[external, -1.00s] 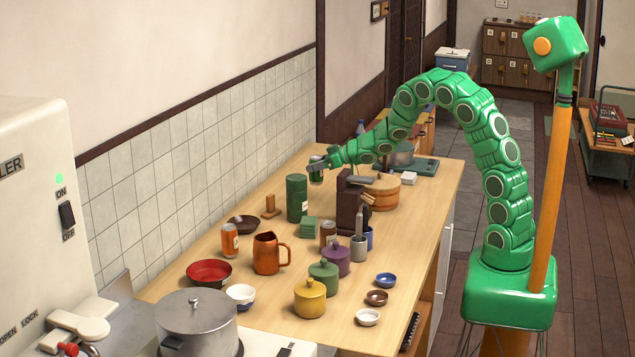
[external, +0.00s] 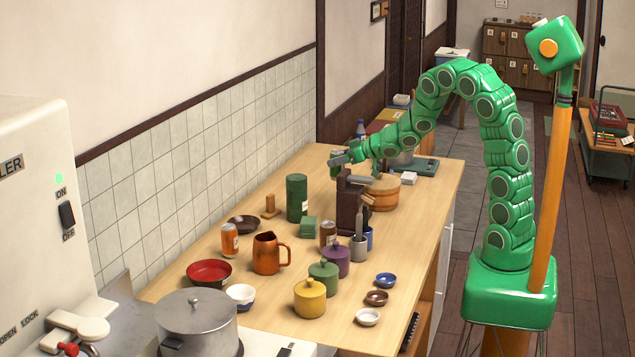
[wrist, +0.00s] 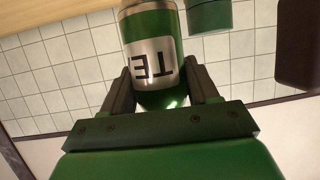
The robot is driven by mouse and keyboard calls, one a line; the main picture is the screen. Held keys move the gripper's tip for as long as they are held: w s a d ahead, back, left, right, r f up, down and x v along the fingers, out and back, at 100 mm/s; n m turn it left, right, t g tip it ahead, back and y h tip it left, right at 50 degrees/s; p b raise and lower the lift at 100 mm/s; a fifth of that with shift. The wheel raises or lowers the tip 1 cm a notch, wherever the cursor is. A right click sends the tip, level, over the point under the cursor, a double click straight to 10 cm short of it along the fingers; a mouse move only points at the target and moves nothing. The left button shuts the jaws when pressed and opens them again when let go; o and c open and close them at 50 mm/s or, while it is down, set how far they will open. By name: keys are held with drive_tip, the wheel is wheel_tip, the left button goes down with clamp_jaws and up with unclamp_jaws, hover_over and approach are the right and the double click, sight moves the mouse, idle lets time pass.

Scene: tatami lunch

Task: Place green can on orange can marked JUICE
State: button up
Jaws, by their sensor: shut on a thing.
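The green can (wrist: 150,65) is between the two fingers of my gripper (wrist: 163,88) in the wrist view. Its pale label shows upside-down letters starting "TE". In the external view my gripper (external: 339,161) is above the back part of the counter, near the dark brown block; the can is small and mostly hard to make out there. My gripper is shut on the can, held above the counter. The orange can (external: 230,240) stands upright on the counter, left of the copper pitcher and well apart from my gripper. Its lettering is too small to read.
A tall dark green canister (external: 297,198), a wooden stand (external: 270,206) and a dark bowl (external: 243,224) stand along the wall side. The copper pitcher (external: 266,254) is close right of the orange can. A red bowl (external: 209,272) is in front.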

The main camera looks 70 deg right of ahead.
drive_tip(key=w+a+r+n+g+y, duration=0.1)
drive_tip(key=w+a+r+n+y, duration=0.2)
drive_tip(key=w+a+r, duration=0.35)
drive_tip(key=w+a+r+n+g+y, duration=0.1)
drive_tip(key=w+a+r+n+y, duration=0.2)
drive_tip(key=a, duration=0.7)
drive_tip(key=s+a+r+n+g+y, duration=0.15)
drive_tip(key=a+n+g+y, duration=0.4)
drive_tip(key=a, duration=1.65)
hover_over(229, 226)
drive_tip(key=shift+f, duration=6.65)
drive_tip(key=shift+h, duration=0.25)
drive_tip(key=o, duration=1)
drive_tip(key=shift+f, duration=0.1)
